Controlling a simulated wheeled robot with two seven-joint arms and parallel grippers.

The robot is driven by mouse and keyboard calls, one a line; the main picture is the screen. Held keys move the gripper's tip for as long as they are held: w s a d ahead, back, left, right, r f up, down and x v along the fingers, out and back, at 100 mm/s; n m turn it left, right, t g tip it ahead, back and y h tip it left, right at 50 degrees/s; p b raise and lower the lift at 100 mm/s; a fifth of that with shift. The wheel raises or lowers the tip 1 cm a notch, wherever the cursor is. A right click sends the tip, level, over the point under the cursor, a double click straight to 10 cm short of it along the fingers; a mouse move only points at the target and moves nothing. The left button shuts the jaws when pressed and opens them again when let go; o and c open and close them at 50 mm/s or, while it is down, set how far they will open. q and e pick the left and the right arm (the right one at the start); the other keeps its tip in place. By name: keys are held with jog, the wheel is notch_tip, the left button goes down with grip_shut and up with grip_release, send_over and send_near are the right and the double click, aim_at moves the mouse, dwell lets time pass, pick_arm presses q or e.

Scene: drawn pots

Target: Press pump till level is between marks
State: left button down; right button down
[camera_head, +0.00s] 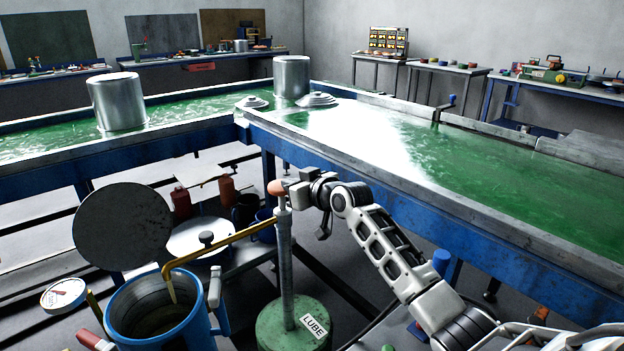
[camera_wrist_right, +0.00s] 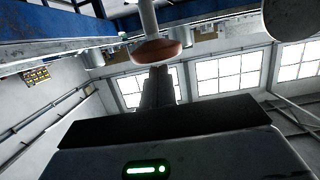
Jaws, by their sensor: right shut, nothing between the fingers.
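The pump has a green base (camera_head: 295,325) labelled LUBE, a grey upright column (camera_head: 286,265) and a reddish-brown knob (camera_head: 277,187) on top. Its yellow spout (camera_head: 225,242) reaches left and points down into an open blue pot (camera_head: 165,325). The pot's inside is dark; I cannot make out the level or the marks. My right gripper (camera_head: 291,185) is shut and empty, at the right side of the knob. In the right wrist view the knob (camera_wrist_right: 157,50) is just beyond the shut fingers (camera_wrist_right: 158,85); I cannot tell whether they touch. My left gripper is not in view.
A round grey lid (camera_head: 122,226) stands raised behind the pot, and a dial gauge (camera_head: 63,295) is at its left. A blue-framed bench (camera_head: 440,190) with a green top runs behind my right arm. Metal pots (camera_head: 118,102) stand on the far benches.

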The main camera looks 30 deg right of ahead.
pick_arm(q)
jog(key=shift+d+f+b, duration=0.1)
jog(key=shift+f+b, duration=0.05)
jog(key=shift+b, duration=0.2)
pick_arm(e)
jog(key=v, duration=0.8)
jog(key=shift+s, duration=0.2)
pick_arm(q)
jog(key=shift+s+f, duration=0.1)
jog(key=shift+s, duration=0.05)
pick_arm(e)
jog(key=shift+f, duration=0.15)
dwell(0.3)
dwell(0.9)
